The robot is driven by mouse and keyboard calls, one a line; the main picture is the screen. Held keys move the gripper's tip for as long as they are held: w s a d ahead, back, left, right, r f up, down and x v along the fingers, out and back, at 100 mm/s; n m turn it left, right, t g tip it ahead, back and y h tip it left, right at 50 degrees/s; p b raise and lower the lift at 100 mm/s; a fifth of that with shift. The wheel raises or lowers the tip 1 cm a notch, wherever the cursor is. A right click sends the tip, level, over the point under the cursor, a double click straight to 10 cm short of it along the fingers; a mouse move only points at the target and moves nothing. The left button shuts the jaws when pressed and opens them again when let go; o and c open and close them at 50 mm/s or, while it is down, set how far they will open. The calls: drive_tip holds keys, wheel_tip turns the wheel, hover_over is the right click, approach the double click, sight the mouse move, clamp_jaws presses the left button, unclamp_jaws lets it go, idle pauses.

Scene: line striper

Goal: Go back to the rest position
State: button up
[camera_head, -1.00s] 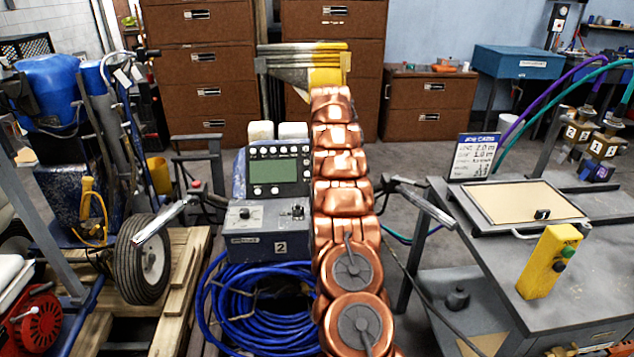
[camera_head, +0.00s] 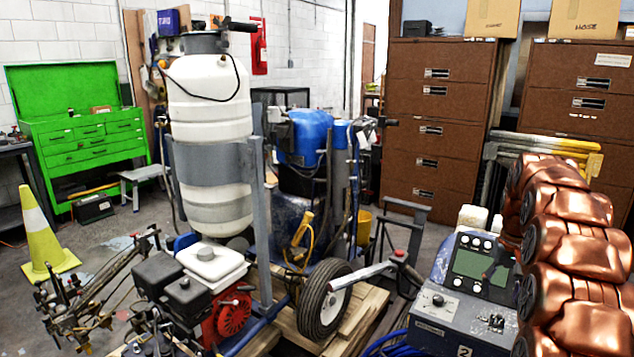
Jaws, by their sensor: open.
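My copper-coloured segmented arm (camera_head: 578,255) rises along the right edge of the head view. It is bent, with its lower links cut off by the frame's bottom and right edges. My gripper does not show; it is hidden or out of frame. Just left of the arm is a grey control box with a screen and knobs (camera_head: 470,275), marked 2. I cannot tell whether the arm touches it.
A line striper with a white tank (camera_head: 208,130), red engine (camera_head: 230,315) and black wheel (camera_head: 325,300) fills the middle. A yellow cone (camera_head: 45,235) and green tool chest (camera_head: 85,130) stand left. Brown cabinets (camera_head: 432,115) stand behind. Some floor is bare at left.

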drive_tip(key=s+a+r+n+p, duration=0.1)
drive_tip(key=s+a+r, duration=0.2)
drive_tip(key=s+a, duration=0.6)
drive_tip(key=s+a+r+n+p, duration=0.1)
drive_tip(key=s+a+r+n, duration=0.15)
drive_tip(key=s+a, duration=0.65)
drive_tip(key=s+a+f, duration=0.1)
drive_tip(key=s+a, duration=0.2)
drive_tip(key=s, duration=0.3)
drive_tip(key=s+a+f+g+p, duration=0.1)
drive_tip(key=s+a, duration=0.2)
drive_tip(key=s, duration=0.4)
drive_tip(key=s+a+f+n+p, duration=0.1)
drive_tip(key=s+a+f, duration=0.1)
drive_tip(key=s, duration=0.4)
drive_tip(key=shift+s+a, duration=0.25)
drive_tip(key=shift+a, duration=0.65)
